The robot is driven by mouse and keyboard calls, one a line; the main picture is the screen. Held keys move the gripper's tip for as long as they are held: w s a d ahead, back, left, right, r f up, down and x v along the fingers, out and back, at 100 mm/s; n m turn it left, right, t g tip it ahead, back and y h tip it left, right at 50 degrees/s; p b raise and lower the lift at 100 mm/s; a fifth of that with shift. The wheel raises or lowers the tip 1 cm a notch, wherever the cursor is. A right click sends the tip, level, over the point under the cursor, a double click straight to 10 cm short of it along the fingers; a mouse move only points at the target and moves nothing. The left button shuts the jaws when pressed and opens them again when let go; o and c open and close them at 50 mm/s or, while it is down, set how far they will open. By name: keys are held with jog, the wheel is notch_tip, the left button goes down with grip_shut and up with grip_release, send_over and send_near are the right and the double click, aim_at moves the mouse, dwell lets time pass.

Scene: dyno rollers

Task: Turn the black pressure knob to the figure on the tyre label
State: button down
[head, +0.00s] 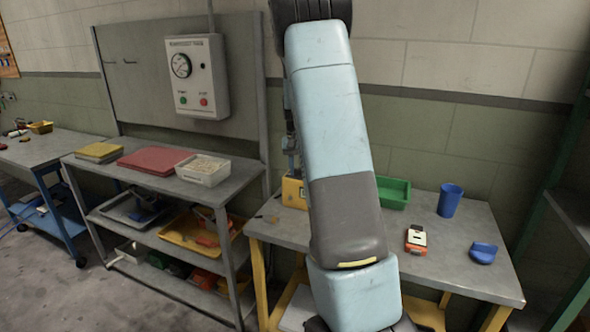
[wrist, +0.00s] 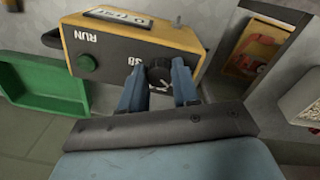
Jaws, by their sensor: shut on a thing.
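In the wrist view, a yellow box (wrist: 200,40) with a dark front panel (wrist: 105,42) is seen upside down. The black knob (wrist: 158,74) sits on this panel, with a white "38" beside it. My gripper (wrist: 156,82) has its two blue fingers on either side of the knob and is shut on it. The fingers hide part of the knob and its scale, so I cannot read its setting. A green button (wrist: 87,63) marked RUN is on the same panel. In the head view, the yellow box (head: 293,192) shows partly behind my arm. I see no readable tyre label.
The grey table (head: 450,271) holds a green bin (head: 394,192), a blue cup (head: 450,201), an orange-and-white device (head: 416,239) and a blue object (head: 483,253). A shelved bench (head: 218,190) stands left, below a wall-mounted gauge box (head: 197,76).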

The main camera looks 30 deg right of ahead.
jog(key=shift+m, duration=0.3)
jog(key=c, duration=0.8)
grip_release()
jog(key=shift+r, duration=0.15)
notch_tip(320, 180, up, 13)
jog(key=shift+w+a+r, duration=0.15)
jog(key=shift+a+r, duration=0.05)
